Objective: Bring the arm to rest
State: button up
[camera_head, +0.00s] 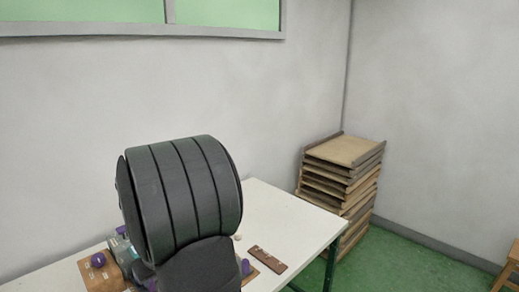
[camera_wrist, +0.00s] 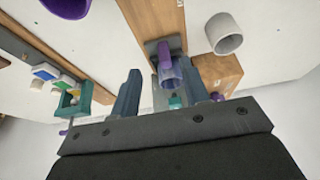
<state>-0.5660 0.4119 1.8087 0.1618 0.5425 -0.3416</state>
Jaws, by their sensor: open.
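My gripper (camera_wrist: 162,72) shows in the wrist view with its two dark fingers apart. A purple and grey part (camera_wrist: 170,70) with a clear section appears between the fingers in the picture; I cannot tell whether it touches them. In the head view my dark arm bulks over the left part of the white table (camera_head: 290,215), and the gripper is hidden behind it.
In the wrist view are a white cup (camera_wrist: 224,34), a wooden board (camera_wrist: 152,18), a wooden block (camera_wrist: 226,72) and a teal holder (camera_wrist: 77,103). In the head view, a purple knob (camera_head: 98,260) and a brown plate (camera_head: 268,261) are near my arm. Stacked wooden trays (camera_head: 345,150) stand right of the table.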

notch_tip(320, 180, up, 6)
jog(key=d+m, duration=0.1)
jog(key=m, duration=0.1)
jog(key=shift+s+d+g, duration=0.3)
jog(key=shift+s+d, duration=0.05)
jog(key=shift+r, duration=0.1)
jog(key=o, duration=1.2)
jog(key=shift+o, duration=0.4)
jog(key=shift+w+r+m, duration=0.1)
jog(key=shift+w+m, duration=0.1)
jog(key=shift+m, duration=0.2)
jog(key=w+a+r+m+g+y, duration=0.15)
jog(key=w+r+m, duration=0.4)
jog(key=m, duration=0.75)
jog(key=w+a+f+m, duration=0.1)
jog(key=a+f, duration=0.1)
jog(key=f, duration=0.3)
jog(key=w+a+f, duration=0.1)
jog(key=a+f, duration=0.1)
jog(key=f, duration=0.3)
jog(key=shift+w+f+m, duration=0.2)
jog(key=shift+w+m, duration=0.15)
jog(key=shift+m, duration=0.05)
jog(key=shift+r, duration=0.1)
